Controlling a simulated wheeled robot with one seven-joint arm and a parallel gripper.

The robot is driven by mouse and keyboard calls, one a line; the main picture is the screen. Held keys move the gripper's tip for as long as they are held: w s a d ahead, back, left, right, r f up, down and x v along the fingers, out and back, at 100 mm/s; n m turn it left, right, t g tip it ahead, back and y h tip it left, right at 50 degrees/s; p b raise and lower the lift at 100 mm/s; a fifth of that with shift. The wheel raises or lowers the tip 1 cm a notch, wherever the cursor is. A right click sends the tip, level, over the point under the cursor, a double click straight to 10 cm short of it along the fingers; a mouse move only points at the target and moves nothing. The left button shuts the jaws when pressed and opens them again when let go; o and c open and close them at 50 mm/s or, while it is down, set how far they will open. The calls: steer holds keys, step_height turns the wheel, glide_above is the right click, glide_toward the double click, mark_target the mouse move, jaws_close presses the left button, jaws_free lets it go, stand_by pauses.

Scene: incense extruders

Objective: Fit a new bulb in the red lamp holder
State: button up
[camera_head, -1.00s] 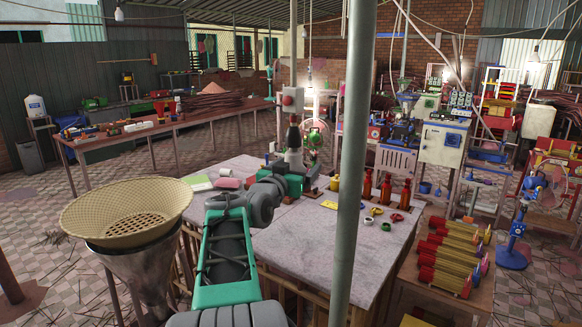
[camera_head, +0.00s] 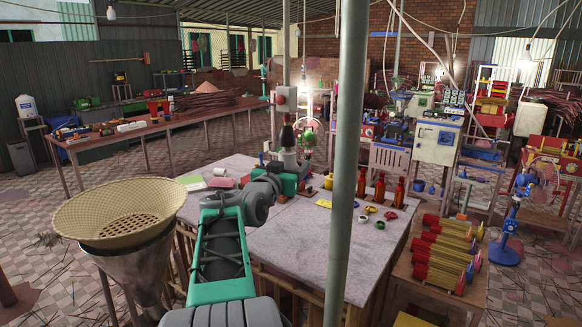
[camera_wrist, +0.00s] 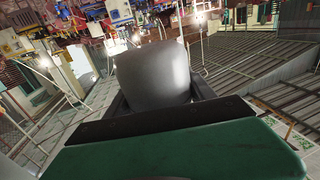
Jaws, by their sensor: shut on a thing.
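My gripper (camera_wrist: 158,105) points upward and is shut on a smooth grey, rounded, bulb-like thing (camera_wrist: 152,72), which fills the space between the dark fingers in the wrist view. I cannot pick out the red lamp holder for certain. A lit bulb (camera_head: 309,64) hangs farther back, just right of the held thing in the head view.
A grey post (camera_head: 346,160) stands upright right of my arm. The pale worktable (camera_head: 300,245) holds bottles and small rings. A woven basket (camera_head: 118,213) sits at left. Another bulb (camera_head: 111,12) hangs top left.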

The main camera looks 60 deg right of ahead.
steer(key=shift+c, duration=1)
steer(key=shift+t+b, duration=0.3)
steer(key=shift+b, duration=0.05)
steer(key=shift+w+n+t, duration=0.1)
steer(key=shift+n+t, duration=0.3)
steer(key=shift+f+n+t+b, duration=0.1)
steer(key=shift+n+t+b, duration=0.25)
steer(key=shift+b, duration=0.25)
steer(key=shift+w+t, duration=0.1)
steer(key=shift+t, duration=0.25)
steer(key=shift+w+a+n+t+y+b, duration=0.1)
steer(key=shift+n+t+y+b, duration=0.5)
steer(key=shift+n+t+b, duration=0.5)
steer(key=o, duration=1.5)
